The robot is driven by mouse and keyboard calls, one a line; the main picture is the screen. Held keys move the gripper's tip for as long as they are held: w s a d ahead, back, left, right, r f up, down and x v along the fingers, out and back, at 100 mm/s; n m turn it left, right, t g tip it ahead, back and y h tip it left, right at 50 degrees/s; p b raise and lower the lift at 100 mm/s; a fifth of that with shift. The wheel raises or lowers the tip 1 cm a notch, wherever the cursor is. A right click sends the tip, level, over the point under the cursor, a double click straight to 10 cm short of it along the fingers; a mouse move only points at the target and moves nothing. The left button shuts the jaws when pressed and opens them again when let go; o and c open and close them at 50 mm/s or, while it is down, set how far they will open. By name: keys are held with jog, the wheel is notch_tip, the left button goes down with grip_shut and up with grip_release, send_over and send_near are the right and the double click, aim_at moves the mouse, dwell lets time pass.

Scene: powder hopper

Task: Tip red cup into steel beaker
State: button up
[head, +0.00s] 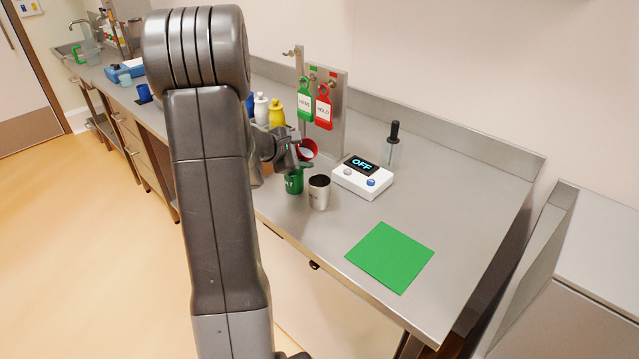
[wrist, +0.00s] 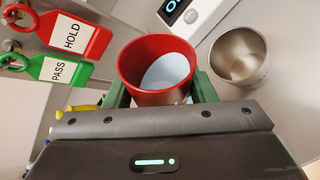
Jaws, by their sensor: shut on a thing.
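The red cup (wrist: 155,70) is held in my gripper (head: 297,157), which is shut on it. Pale, whitish-blue contents show inside the cup in the wrist view. In the head view the red cup (head: 309,147) is raised above the bench, partly hidden by my gripper; its exact tilt is hard to tell. The steel beaker (head: 319,194) stands upright on the bench, below and slightly right of the red cup. In the wrist view the beaker (wrist: 239,57) is right of the cup, apart from it, and its visible inside looks empty.
A green cup (head: 294,182) stands close left of the beaker. A white device (head: 362,179) reading OFF is behind right. Green PASS (head: 305,101) and red HOLD (head: 324,108) tags hang behind. A green mat (head: 390,257) lies at front right. Bottles (head: 276,113) stand at back left.

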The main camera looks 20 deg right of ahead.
jog(key=shift+s+f+t+b, duration=0.15)
jog(key=shift+f+t+b, duration=0.15)
jog(key=shift+b, duration=0.4)
jog(key=shift+r+m+t+y+b, duration=0.3)
jog(key=shift+r+m+t+b, duration=0.2)
jog(key=shift+m+b, duration=0.3)
jog(key=shift+f+m+t+b, duration=0.4)
jog(key=shift+f+t+b, duration=0.1)
jog(key=shift+b, duration=1.3)
jog(key=shift+d+r+m+t+b, duration=0.1)
jog(key=shift+r+m+t+b, duration=0.35)
jog(key=shift+b, duration=0.9)
jog(key=shift+s+d+r+m+t+y+b, duration=0.15)
jog(key=shift+s+m+t+b, duration=0.15)
jog(key=shift+b, duration=1.15)
jog(key=shift+s+r+m+t+y+b, duration=0.15)
jog(key=shift+s+m+t+b, duration=0.1)
jog(key=shift+b, duration=1.2)
jog(key=shift+s+d+f+m+t+b, duration=0.15)
jog(key=shift+f+m+t+b, duration=0.4)
jog(key=shift+b, duration=2.65)
